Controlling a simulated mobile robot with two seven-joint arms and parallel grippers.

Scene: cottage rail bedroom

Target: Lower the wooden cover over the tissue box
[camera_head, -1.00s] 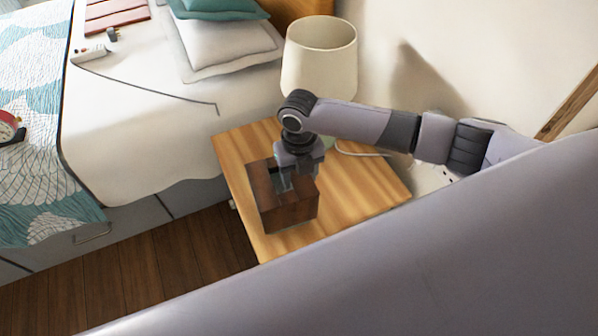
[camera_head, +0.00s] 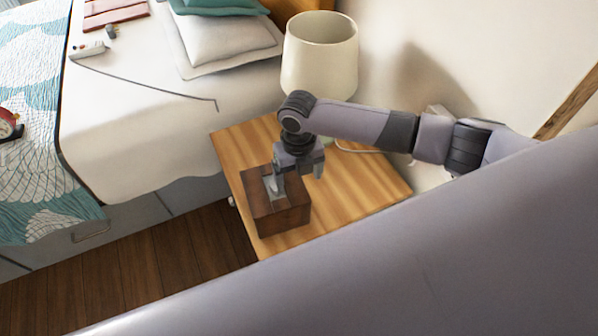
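The dark brown wooden cover (camera_head: 283,220) sits at the near left part of the bedside table, apparently resting on the tabletop. A pale patch, probably tissue (camera_head: 273,189), shows at the opening in its top; the tissue box itself is hidden inside or under the cover. My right gripper (camera_head: 299,174) points down at the cover's far right side. Its fingers look spread apart, one over the cover's top and one beyond its right edge. Whether a finger touches the cover is not clear. My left gripper is not in view.
The cover stands on a light wooden bedside table (camera_head: 355,190), with free room to the right. A cream lamp (camera_head: 318,62) stands behind my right gripper, and its cord runs right. The bed (camera_head: 135,130) is at left. A large grey part of mine fills the foreground.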

